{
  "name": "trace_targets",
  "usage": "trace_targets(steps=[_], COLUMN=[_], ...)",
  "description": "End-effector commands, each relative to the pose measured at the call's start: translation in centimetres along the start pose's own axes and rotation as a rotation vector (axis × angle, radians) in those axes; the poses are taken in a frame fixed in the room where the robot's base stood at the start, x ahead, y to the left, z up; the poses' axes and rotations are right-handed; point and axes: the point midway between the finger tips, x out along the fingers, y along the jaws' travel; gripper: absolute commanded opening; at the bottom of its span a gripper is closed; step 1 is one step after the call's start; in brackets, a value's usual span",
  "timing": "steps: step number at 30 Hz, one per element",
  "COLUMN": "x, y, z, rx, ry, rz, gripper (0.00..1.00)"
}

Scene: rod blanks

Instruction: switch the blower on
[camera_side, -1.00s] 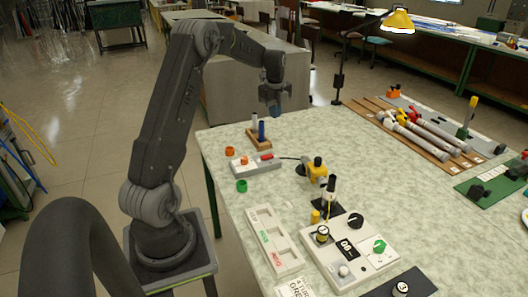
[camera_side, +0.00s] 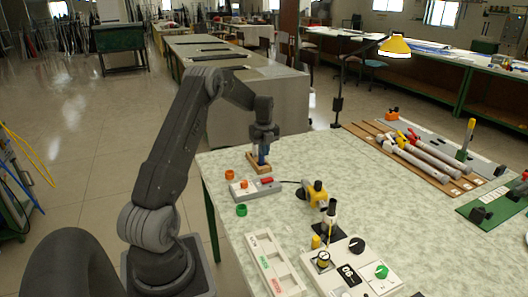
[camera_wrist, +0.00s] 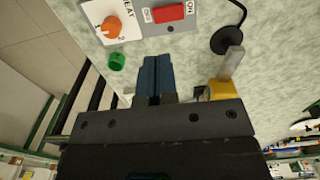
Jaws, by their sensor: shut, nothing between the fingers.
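The blower's control box (camera_side: 256,190) is a light grey box on the near left part of the table. It has a red rocker switch (camera_side: 267,181), which also shows at the top of the wrist view (camera_wrist: 169,12) between the labels OFF and ON. I cannot tell which side is pressed. An orange HEAT knob (camera_wrist: 114,27) is beside it. A black cable runs from the box to a yellow and black blower (camera_side: 316,193). My gripper (camera_side: 262,160) points down, shut and empty, above the table behind the box. Its blue fingers (camera_wrist: 157,78) lie together, apart from the switch.
A wooden rod stand (camera_side: 264,169) is behind the box, partly hidden by my gripper. A white labelled tray (camera_side: 273,265) and a dial panel (camera_side: 355,268) stand nearer the camera.

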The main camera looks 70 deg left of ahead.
Motion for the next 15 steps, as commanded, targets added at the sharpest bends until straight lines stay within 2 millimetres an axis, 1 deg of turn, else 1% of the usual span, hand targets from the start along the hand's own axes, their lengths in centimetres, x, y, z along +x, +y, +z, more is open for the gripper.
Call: trace_targets(steps=[1,9,12,15], x=[1.2,6.8,8.4,9.6], y=[0.1,0.1,0.0,0.0], z=[-0.1,-0.1,0.0,0.0], rx=[0.000,0.000,-0.001,-0.001], ry=[0.004,0.003,0.002,0.000], rz=[0.004,0.003,0.002,0.000], gripper=[0.00,0.00,0.00,0.00])
